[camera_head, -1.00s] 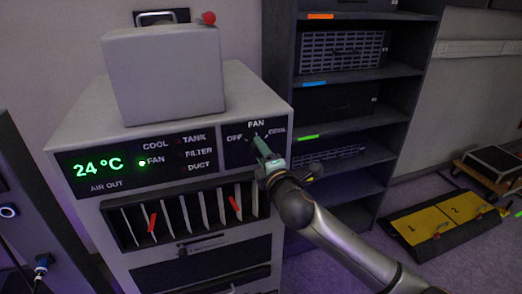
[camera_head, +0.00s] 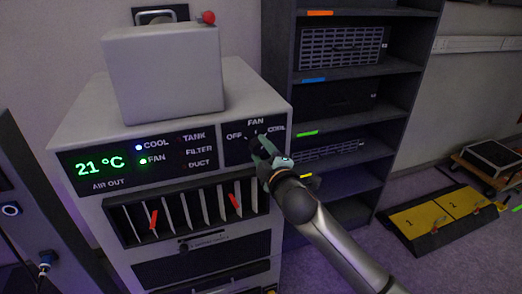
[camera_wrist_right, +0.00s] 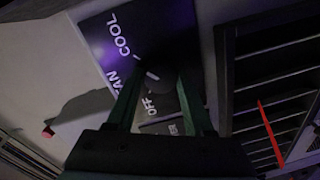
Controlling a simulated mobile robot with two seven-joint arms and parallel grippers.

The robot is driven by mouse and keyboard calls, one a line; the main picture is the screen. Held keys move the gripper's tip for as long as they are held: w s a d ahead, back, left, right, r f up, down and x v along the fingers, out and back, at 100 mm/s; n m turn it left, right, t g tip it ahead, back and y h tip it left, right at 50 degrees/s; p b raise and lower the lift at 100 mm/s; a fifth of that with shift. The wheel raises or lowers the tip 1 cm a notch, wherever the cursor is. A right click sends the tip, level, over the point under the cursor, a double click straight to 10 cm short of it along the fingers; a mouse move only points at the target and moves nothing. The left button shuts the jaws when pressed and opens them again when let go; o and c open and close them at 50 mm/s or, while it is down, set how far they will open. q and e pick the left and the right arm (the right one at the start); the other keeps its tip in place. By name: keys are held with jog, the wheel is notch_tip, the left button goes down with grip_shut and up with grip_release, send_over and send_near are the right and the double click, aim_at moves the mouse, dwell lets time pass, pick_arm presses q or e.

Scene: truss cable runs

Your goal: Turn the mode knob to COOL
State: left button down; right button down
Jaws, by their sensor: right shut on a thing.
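The mode knob (camera_wrist_right: 155,82) is a dark round knob on the black panel (camera_head: 236,151) marked OFF, FAN and COOL, on the front of a light grey unit. My right gripper (camera_head: 262,145) is shut on the knob and hides most of it in the head view. In the right wrist view the two fingers (camera_wrist_right: 160,88) stand either side of it. A white mark shows at the knob, but its exact direction is hard to tell. The display (camera_head: 101,167) reads 21 °C, with a blue COOL light and a green FAN light lit. My left gripper is out of view.
A slotted rack (camera_head: 187,215) with red levers sits just below the panel. A grey box (camera_head: 165,72) stands on top of the unit. A dark shelf (camera_head: 352,70) rises close on the right. Yellow numbered lids (camera_head: 437,217) lie on the floor beyond.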

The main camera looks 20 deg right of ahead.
jog(key=shift+c, duration=1.4)
grip_release()
jog(key=s, duration=1.2)
jog(key=shift+s+d+r+b, duration=0.25)
jog(key=shift+r+b, duration=0.15)
jog(key=shift+b, duration=0.05)
jog(key=s+a+f+m+g+y, duration=0.1)
jog(key=s+f+m+g, duration=0.25)
jog(key=f, duration=0.75)
jog(key=s+a+f+m+g, duration=0.1)
jog(key=s+f+m+g, duration=0.3)
jog(key=f, duration=0.8)
jog(key=s+f+m, duration=0.4)
jog(key=s+f, duration=0.8)
jog(key=s, duration=0.2)
jog(key=shift+f+m+p, duration=0.15)
jog(key=shift+m+p, duration=0.15)
jog(key=shift+m, duration=0.05)
